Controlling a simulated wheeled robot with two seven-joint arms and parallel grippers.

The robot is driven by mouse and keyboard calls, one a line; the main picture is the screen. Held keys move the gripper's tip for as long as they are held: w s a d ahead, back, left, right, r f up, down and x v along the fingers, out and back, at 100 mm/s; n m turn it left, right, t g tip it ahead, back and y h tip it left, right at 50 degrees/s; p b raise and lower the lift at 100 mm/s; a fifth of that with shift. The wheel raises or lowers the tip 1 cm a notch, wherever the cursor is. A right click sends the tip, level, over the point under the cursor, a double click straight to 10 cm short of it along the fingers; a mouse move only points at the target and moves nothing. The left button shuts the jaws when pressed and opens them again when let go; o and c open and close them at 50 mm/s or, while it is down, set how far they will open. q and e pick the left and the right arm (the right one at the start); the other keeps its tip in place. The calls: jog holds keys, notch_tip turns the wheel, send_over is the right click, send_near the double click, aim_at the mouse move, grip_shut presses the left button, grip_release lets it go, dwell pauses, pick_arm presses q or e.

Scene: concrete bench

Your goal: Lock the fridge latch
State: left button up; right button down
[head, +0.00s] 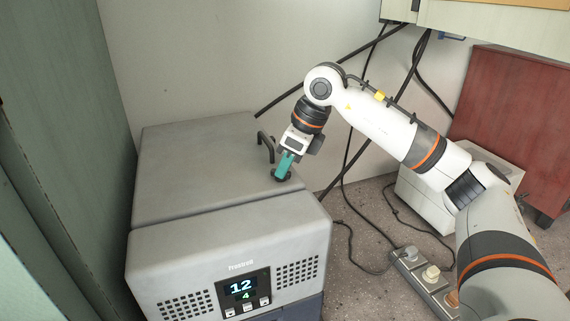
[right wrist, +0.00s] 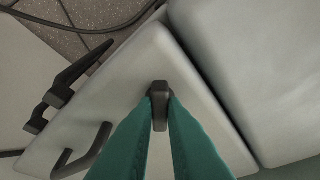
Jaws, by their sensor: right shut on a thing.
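The fridge (head: 215,225) is a grey box with a lit display reading 12 and 4 on its front panel. Its flat lid (head: 195,160) looks closed, and it also shows in the right wrist view (right wrist: 115,95). A dark latch (right wrist: 160,105) stands on the lid near the edge by the front housing. My right gripper (head: 284,172) has teal fingers and reaches down to the lid's right side. It is shut on the latch, with one finger on each side in the right wrist view (right wrist: 160,98). The fingers partly hide the latch. My left gripper is not in view.
A dark lid handle (head: 265,147) stands close behind the right gripper. Black cables hang along the wall. A power strip (head: 425,275) lies on the floor at the right, near a white box (head: 423,205) and a red cabinet (head: 515,120). A green panel (head: 60,130) borders the left.

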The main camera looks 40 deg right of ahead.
jog(key=n, duration=0.1)
jog(key=n+y, duration=0.1)
jog(key=n, duration=0.1)
jog(key=shift+w+d+r+n+g+p, duration=0.15)
jog(key=shift+n+g+p, duration=0.15)
jog(key=shift+g+p, duration=0.1)
jog(key=shift+w+n+g+y+p, duration=0.15)
jog(key=shift+n+g+p, duration=0.15)
jog(key=shift+n, duration=0.7)
jog(key=shift+n+g+y+p, duration=0.15)
jog(key=shift+n+g, duration=0.25)
jog(key=shift+n, duration=0.6)
jog(key=c, duration=1.5)
grip_release()
jog(key=shift+d, duration=0.1)
jog(key=shift+v, duration=5.9)
